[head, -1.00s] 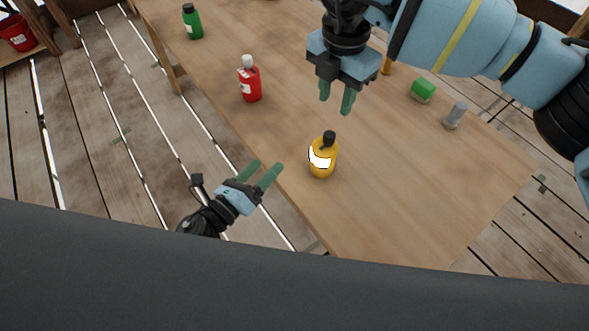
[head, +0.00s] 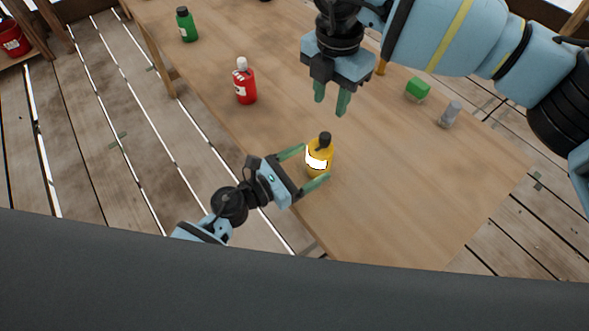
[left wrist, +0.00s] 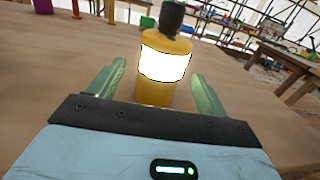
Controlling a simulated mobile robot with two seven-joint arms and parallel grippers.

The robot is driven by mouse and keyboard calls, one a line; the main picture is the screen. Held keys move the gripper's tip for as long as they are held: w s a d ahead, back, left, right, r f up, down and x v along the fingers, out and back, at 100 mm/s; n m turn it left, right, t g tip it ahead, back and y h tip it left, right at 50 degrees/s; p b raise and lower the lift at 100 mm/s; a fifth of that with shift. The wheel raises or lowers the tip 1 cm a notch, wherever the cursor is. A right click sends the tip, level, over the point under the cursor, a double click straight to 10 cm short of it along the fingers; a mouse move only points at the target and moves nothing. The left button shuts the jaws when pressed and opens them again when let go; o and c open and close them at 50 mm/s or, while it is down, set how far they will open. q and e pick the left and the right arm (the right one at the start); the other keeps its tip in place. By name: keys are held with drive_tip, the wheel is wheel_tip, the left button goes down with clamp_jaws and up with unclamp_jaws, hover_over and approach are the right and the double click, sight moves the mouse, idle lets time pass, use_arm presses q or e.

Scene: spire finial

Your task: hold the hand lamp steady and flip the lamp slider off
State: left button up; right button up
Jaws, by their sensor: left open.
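The hand lamp is a yellow bottle-shaped body (head: 317,168) with a bright white lit band and a dark top. It stands upright near the table's edge. My left gripper (head: 304,166) is open, with one green finger on each side of the lamp. In the left wrist view the lamp (left wrist: 164,92) is between and just beyond the fingers (left wrist: 155,88), with gaps visible. My right gripper (head: 330,104) hangs above the table beyond the lamp, fingers apart and empty. I cannot make out the slider.
The wooden table (head: 400,190) also holds a red bottle (head: 245,86), a green bottle (head: 187,26), a green block (head: 417,90) and a grey cylinder (head: 450,114). The tabletop right of the lamp is clear. A red bucket (head: 12,38) stands far left.

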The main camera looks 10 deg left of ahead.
sight(309, 164)
use_arm(q)
drive_tip(key=shift+x, duration=1.8)
